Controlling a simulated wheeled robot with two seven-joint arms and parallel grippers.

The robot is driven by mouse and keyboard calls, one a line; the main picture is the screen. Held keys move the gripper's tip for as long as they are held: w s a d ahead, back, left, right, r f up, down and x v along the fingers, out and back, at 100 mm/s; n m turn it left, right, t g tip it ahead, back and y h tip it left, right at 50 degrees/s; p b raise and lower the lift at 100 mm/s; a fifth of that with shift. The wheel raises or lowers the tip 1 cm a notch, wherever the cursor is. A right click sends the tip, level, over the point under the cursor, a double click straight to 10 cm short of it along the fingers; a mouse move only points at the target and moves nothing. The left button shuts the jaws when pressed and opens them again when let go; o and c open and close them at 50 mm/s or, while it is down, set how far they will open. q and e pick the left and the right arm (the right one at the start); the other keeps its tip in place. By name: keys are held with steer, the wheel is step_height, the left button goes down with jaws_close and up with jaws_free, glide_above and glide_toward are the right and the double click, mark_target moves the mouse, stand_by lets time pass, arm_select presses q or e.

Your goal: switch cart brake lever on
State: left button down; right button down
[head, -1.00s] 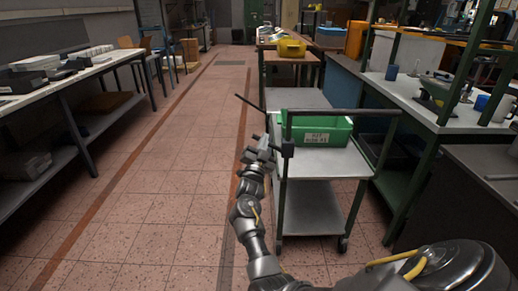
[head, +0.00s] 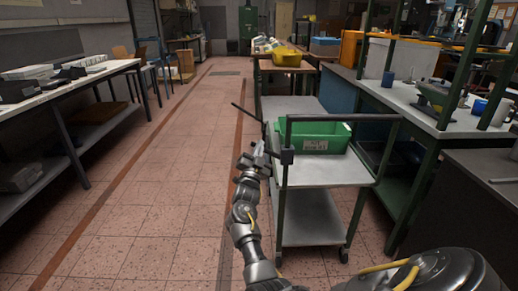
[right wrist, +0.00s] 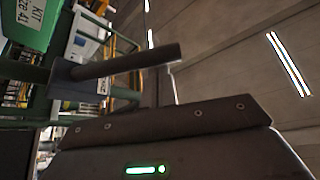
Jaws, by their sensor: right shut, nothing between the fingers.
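The grey cart (head: 318,232) stands in front of me with a dark push handle across its top. A black block (head: 287,157) sits on its near left post, and a short dark lever rod (head: 271,153) sticks out to the left from it. In the right wrist view the lever (right wrist: 130,62) runs from its mount on the green post, with its free end to the right. My right gripper (head: 257,158) is shut and empty, just left of the block and close to the lever. I cannot tell whether they touch. My left gripper is not in view.
A green bin (head: 325,145) with a white label stands on the cart's top. A thin dark rod (head: 247,112) slants up to the left behind my gripper. A workbench (head: 420,105) stands close on the right. The tiled aisle (head: 150,190) to the left is clear.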

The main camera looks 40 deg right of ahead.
steer(key=shift+w+a+f+n+t, duration=0.15)
steer(key=shift+f+n+t, duration=0.1)
steer(key=shift+n+t, duration=0.2)
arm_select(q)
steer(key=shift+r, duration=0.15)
arm_select(e)
steer(key=shift+a+f+n+y, duration=0.15)
steer(key=shift+n+y, duration=0.15)
steer(key=shift+n, duration=0.15)
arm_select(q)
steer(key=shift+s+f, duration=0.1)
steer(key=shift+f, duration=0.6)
arm_select(e)
step_height(320, 180, down, 7)
steer(key=n+t+y, duration=0.6)
steer(key=n+y, duration=0.1)
steer(key=n, duration=0.7)
steer(key=shift+w+a, duration=0.45)
steer(key=shift+t, duration=0.35)
arm_select(q)
steer(key=shift+p, duration=0.3)
